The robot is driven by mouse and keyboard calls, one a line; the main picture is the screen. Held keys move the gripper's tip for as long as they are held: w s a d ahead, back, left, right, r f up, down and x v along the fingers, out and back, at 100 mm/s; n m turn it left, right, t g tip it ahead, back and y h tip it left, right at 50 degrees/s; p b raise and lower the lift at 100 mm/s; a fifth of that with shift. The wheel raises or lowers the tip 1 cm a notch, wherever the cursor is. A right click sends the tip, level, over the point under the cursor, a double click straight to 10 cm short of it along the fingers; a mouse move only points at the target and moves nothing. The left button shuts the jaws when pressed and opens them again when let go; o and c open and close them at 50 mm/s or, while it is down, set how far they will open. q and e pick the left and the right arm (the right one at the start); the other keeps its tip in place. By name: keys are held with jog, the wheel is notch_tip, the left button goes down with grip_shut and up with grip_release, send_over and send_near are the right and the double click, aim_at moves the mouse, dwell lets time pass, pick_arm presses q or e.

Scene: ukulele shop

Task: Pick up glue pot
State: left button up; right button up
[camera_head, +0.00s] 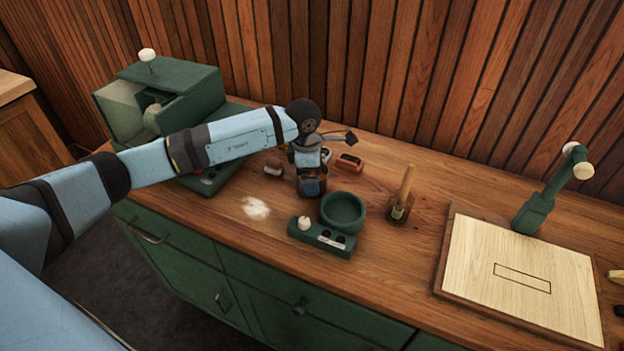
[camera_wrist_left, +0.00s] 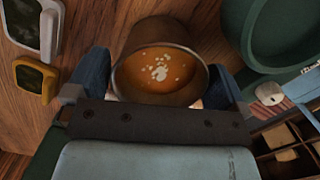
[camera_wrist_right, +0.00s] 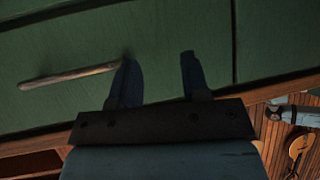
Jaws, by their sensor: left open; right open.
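The glue pot (camera_wrist_left: 160,72) is a round brown pot with amber contents and pale flakes on top. In the left wrist view it lies between the two fingers of my left gripper (camera_wrist_left: 157,85), which is open around it. I cannot tell whether the fingers touch it. In the head view my left gripper (camera_head: 311,184) is low over the bench, left of a green bowl, and mostly hides the pot. My right gripper (camera_wrist_right: 158,80) is open and empty in front of a green drawer front, outside the head view.
The green bowl (camera_head: 342,211) on its stand is close to the left gripper. A jar with a wooden-handled brush (camera_head: 402,190) stands to its right. A red block (camera_head: 349,162) lies behind. A pale board (camera_head: 517,278) fills the right. A green machine (camera_head: 160,100) stands at left.

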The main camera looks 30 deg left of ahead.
pick_arm(q)
jog(key=shift+w+d+f, duration=0.1)
jog(key=shift+f, duration=0.5)
jog(key=c, duration=0.9)
jog(key=shift+r, duration=0.15)
pick_arm(e)
jog(key=shift+s+f, duration=0.1)
